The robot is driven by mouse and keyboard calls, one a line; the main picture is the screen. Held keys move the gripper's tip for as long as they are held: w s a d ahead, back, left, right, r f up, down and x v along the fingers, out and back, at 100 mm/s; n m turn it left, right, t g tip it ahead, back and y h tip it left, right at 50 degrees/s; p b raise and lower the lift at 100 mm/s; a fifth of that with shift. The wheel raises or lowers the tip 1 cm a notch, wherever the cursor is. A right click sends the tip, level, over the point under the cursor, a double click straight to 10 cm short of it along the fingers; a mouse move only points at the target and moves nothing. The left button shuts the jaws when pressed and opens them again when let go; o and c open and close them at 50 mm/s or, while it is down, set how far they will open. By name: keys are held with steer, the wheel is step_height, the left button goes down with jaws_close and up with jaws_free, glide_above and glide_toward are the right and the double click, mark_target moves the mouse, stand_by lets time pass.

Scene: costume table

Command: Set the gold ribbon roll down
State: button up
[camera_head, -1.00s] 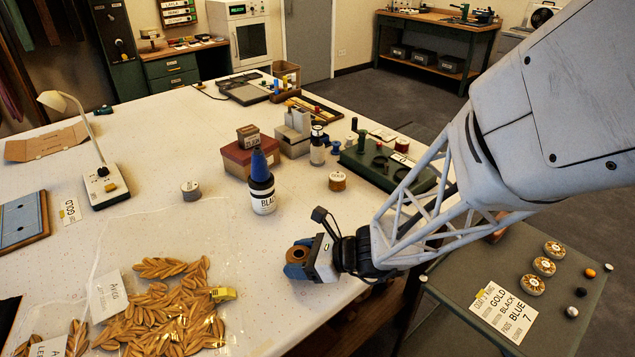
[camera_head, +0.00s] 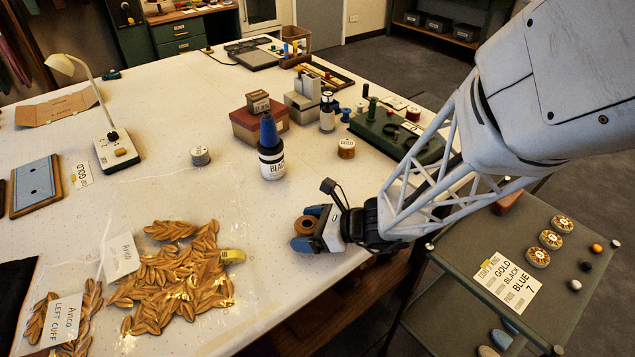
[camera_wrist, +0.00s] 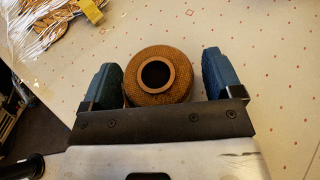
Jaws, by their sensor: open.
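The gold ribbon roll (camera_head: 305,225) is a short gold-brown cylinder with a dark hole in its top. It sits upright at the table's right edge, apparently resting on the white tabletop (camera_head: 250,200). My gripper (camera_head: 308,228) is open around it, one blue finger on each side. In the wrist view the roll (camera_wrist: 158,93) lies between the fingers of my gripper (camera_wrist: 160,85). A clear gap shows on the right; on the left the finger is very close, and contact is hard to tell. The underside of the roll is hidden.
Another gold spool (camera_head: 346,148) stands by a green device (camera_head: 395,135). Gold leaf trim (camera_head: 175,280) lies under clear film at front left. A green side cart (camera_head: 500,260) with a card stands right. Tabletop left of the gripper is clear.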

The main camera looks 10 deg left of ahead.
steer(key=shift+r, duration=0.2)
steer(key=shift+v, duration=5.95)
steer(key=shift+s+d+r+n+g, duration=0.1)
steer(key=shift+s+r+n+g, duration=0.25)
steer(key=shift+n, duration=0.15)
steer(key=s+d+r+n+h, duration=0.5)
steer(key=d+r+n+h, duration=0.1)
steer(key=d+n, duration=0.2)
steer(key=s+d+r+n+t+h, duration=0.1)
steer(key=s+d+r+n+h, duration=0.5)
steer(key=n, duration=0.4)
steer(key=shift+s+d+r+n+h, duration=0.3)
steer(key=shift+d+r+h, duration=0.15)
steer(key=shift+d+h, duration=0.4)
